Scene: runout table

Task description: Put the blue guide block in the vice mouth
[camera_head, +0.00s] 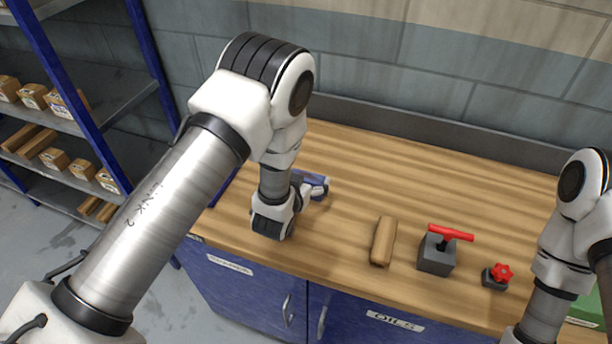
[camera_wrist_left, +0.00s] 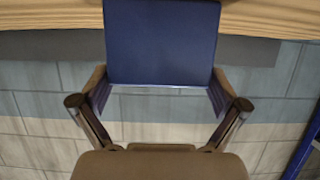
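The blue guide block (camera_wrist_left: 160,42) fills the top middle of the left wrist view, between the two fingers of my left gripper (camera_wrist_left: 160,92). The fingers press against its left and right sides. In the head view my left gripper (camera_head: 311,189) is at the back left of the table, partly hidden by its own wrist, with the blue block (camera_head: 312,177) showing small at it. I cannot tell whether the block touches the tabletop. I cannot clearly make out a vice mouth in either view. My right gripper is outside the picture.
On the wooden table (camera_head: 430,180) stand a tan wooden block (camera_head: 383,241), a grey block with a red T-handle (camera_head: 437,253) and a small grey piece with a red knob (camera_head: 497,274). A green item (camera_head: 587,308) is at the right. The back middle is clear.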

